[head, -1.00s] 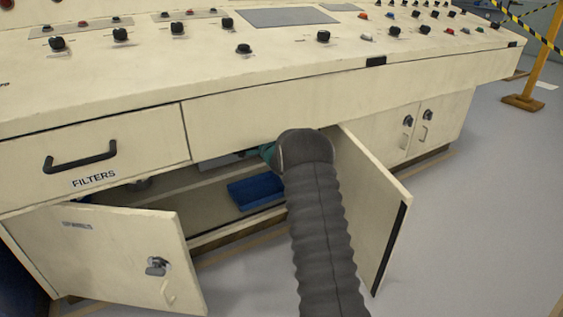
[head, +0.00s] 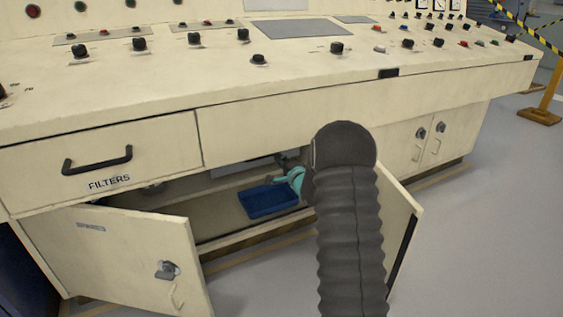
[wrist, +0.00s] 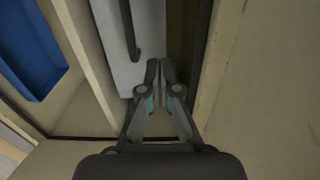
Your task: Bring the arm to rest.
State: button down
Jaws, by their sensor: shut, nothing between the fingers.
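My gripper (wrist: 160,70) is shut and empty in the wrist view, its fingertips together. It is inside or at the mouth of the open cabinet under the console. In the head view my dark ribbed arm hides most of it, and only a teal part shows beside the blue tray (head: 268,201). The tray sits on the cabinet shelf to the left of my arm. It also shows at the upper left of the wrist view (wrist: 30,45).
The left cabinet door (head: 120,260) and the right cabinet door (head: 402,228) stand open on either side. The FILTERS drawer (head: 100,165) is shut. The console top (head: 300,80) with knobs lies above. Free floor (head: 490,220) is at the right.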

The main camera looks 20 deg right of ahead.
jog(key=shift+s, duration=0.9)
jog(key=s+d+f+n+g+h, duration=0.1)
jog(key=s+d+f+n+g, duration=0.15)
jog(key=f, duration=0.35)
jog(key=s+d+f+n+g+h, duration=0.1)
jog(key=s+f+n+g+h, duration=0.15)
jog(key=f, duration=0.25)
jog(key=s+n+g, duration=0.3)
jog(key=s+g, duration=0.2)
jog(key=s, duration=0.3)
jog(key=s+a+r+n+p, duration=0.1)
jog(key=s+a+r+n, duration=0.2)
jog(key=s+a+r, duration=0.4)
jog(key=s+a+r+n+g+y+p, duration=0.1)
jog(key=s+a+r+n+p, duration=0.1)
jog(key=s+a+r, duration=0.5)
jog(key=s+a+r+n+g+y+p, duration=0.1)
jog(key=s+a+r+n+p, duration=0.1)
jog(key=s+a+r, duration=0.5)
jog(key=s+r+n, duration=0.1)
jog(key=s+r, duration=0.2)
jog(key=s, duration=0.4)
jog(key=s+r, duration=0.3)
jog(key=s, duration=0.5)
jog(key=shift+s+r+n, duration=0.15)
jog(key=shift+s+n, duration=0.1)
jog(key=shift+n, duration=0.15)
